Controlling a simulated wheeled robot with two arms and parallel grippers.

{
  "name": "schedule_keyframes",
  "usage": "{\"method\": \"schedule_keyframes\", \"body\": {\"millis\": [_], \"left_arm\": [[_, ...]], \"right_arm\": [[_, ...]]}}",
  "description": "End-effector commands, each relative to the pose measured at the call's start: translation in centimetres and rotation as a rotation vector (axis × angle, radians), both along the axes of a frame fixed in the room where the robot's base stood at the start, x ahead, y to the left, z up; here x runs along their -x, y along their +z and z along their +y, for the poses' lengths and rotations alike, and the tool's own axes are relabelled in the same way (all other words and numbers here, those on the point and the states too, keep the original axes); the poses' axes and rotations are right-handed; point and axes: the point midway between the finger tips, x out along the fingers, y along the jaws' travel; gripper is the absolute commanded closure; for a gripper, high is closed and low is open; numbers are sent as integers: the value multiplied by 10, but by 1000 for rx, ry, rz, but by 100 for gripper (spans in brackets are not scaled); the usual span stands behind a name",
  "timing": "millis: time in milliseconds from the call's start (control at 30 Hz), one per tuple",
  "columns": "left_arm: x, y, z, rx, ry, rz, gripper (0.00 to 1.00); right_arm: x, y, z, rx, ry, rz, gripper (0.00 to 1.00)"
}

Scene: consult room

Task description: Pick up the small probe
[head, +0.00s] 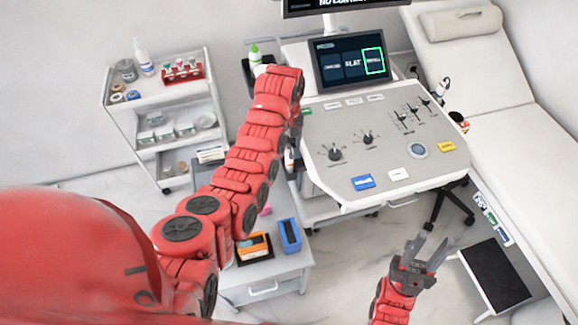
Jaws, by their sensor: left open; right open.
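I cannot single out the small probe for certain. A small white and dark handheld item (442,87) stands at the right side of the ultrasound console (385,190), and a pale item (289,160) shows partly at its left side. My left arm reaches up to the console's left edge. Its gripper (295,132) points down there, mostly hidden behind the red links, and I see nothing held in it. My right gripper (431,243) is open and empty, fingers pointing up, below the console's front edge.
A white cart (117,101) with bottles and jars stands at the back left. A drawer unit (290,265) bearing a blue tray (289,235) and an orange box (254,248) stands below my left arm. An exam bed (530,140) lines the right. A screen (350,60) tops the console.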

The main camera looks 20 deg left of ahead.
Motion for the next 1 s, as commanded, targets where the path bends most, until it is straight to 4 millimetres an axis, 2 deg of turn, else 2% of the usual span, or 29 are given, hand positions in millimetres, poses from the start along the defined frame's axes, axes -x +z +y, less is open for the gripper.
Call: {"method": "schedule_keyframes", "body": {"millis": [133, 267, 500, 800, 1000], "left_arm": [[2, -8, -1, 1, 0, 1, 34], [5, -26, -3, 1, 0, 4, 34], [3, -48, -3, -1, 1, -1, 34], [3, -52, -3, 0, 1, -1, 34], [3, -52, -3, 0, 0, -1, 70]], "right_arm": [[0, 18, 0, 0, 0, 0, 60], [0, 33, 0, 0, 0, 0, 60], [0, 35, 0, 0, 0, 0, 60], [0, 35, 0, 0, 0, 0, 60], [0, 34, 0, 0, 0, 0, 60]]}}
